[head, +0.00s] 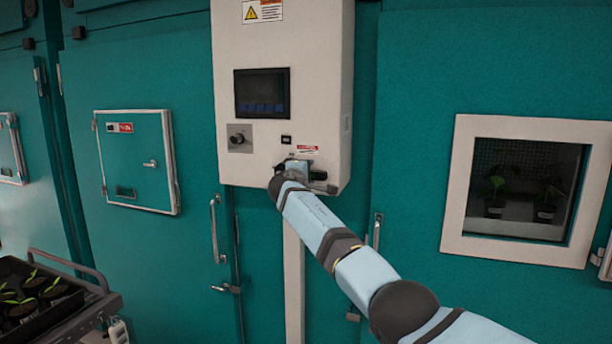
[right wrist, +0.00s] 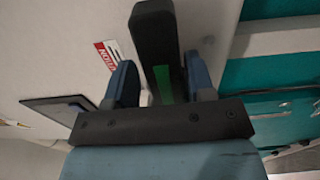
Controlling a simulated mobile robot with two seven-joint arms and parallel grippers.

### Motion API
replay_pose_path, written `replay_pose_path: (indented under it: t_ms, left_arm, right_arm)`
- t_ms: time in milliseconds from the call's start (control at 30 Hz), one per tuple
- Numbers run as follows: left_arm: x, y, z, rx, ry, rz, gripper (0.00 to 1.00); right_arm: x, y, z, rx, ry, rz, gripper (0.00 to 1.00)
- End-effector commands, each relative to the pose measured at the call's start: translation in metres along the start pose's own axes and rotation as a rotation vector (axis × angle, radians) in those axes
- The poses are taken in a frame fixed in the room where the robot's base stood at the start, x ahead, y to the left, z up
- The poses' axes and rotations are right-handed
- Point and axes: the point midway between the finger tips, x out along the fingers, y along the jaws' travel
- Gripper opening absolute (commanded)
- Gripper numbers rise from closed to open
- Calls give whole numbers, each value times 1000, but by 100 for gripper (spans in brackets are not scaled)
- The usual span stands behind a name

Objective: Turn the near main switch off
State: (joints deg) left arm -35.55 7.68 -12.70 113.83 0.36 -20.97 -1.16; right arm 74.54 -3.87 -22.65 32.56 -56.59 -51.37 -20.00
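The control box (head: 320,80) is a pale cabinet on the teal chamber wall in the head view. The main switch is at its lower front, mostly hidden behind my right gripper (head: 299,168) in that view. In the right wrist view, the switch's black handle (right wrist: 154,35) stands between the two blue fingers of my right gripper (right wrist: 160,68), one on each side. A green mark (right wrist: 163,85) shows by the handle. My left gripper is not in view.
A dark screen (head: 262,93) and a grey knob plate (head: 240,138) are on the box. A small hatch (head: 137,160) and door handle (head: 214,230) are to the left. A framed window (head: 455,190) is to the right. A plant tray on a cart (head: 75,318) stands lower left.

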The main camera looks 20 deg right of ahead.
Motion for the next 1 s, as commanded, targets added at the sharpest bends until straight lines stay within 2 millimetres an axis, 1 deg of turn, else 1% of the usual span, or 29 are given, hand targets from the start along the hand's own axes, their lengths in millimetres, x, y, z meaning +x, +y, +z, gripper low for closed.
replay_pose_path:
  t_ms: [300, 467, 633, 1000]
  left_arm:
    - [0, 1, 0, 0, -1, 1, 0]
    - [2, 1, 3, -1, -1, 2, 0]
    - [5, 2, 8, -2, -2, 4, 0]
    - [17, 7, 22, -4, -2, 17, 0]
  right_arm:
    - [-1, -3, -1, 2, 0, -4, 54]
    - [-9, -5, -1, 3, 0, -4, 54]
    - [-30, -6, 0, 6, 2, -5, 54]
    - [-108, -5, -1, 5, 3, -3, 54]
